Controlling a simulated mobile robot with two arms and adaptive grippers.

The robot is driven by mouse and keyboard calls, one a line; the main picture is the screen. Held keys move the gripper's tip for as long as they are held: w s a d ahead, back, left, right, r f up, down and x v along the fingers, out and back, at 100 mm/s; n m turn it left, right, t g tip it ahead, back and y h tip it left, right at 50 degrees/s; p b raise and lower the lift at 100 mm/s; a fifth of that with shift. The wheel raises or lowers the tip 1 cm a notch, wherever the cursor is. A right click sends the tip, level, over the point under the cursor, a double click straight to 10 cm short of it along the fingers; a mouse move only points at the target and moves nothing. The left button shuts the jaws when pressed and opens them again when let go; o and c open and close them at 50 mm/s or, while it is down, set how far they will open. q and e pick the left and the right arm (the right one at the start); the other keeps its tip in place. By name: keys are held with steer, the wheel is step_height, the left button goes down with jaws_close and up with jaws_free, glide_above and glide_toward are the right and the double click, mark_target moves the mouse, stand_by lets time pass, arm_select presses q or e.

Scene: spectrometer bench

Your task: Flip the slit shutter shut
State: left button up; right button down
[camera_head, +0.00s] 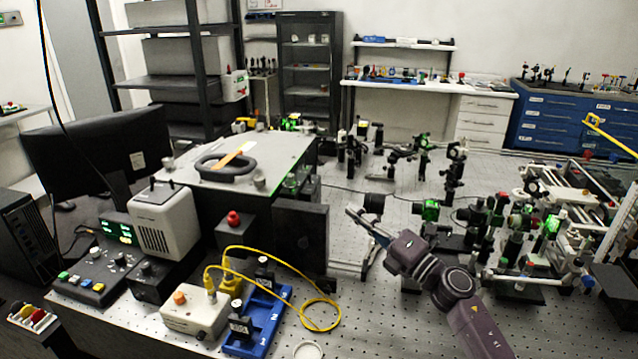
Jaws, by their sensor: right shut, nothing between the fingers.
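The spectrometer looks to be the large grey box (262,158) on the left of the perforated bench, with a black handle and an orange strip on its lid. A dark upright panel (300,238) stands at its front right end. I cannot make out the slit shutter for certain, nor whether it is open or shut. My right gripper (351,213) is shut and empty. It points left toward the dark panel, apart from it, with its arm coming from the lower right. My left gripper is not in view.
A blue tray (270,325) and a cream box (193,312) with a looping yellow cable (318,301) sit in front. Optics mounts with green glows (431,209) crowd the right. A control box (92,277) and monitor (90,150) stand left. Bare bench lies around the lower middle.

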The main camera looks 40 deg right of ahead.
glide_toward(310, 177)
steer(key=shift+p+x, duration=0.5)
steer(key=shift+x, duration=3.05)
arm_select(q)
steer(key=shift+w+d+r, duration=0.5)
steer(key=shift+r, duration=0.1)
arm_select(e)
steer(key=shift+d, duration=0.1)
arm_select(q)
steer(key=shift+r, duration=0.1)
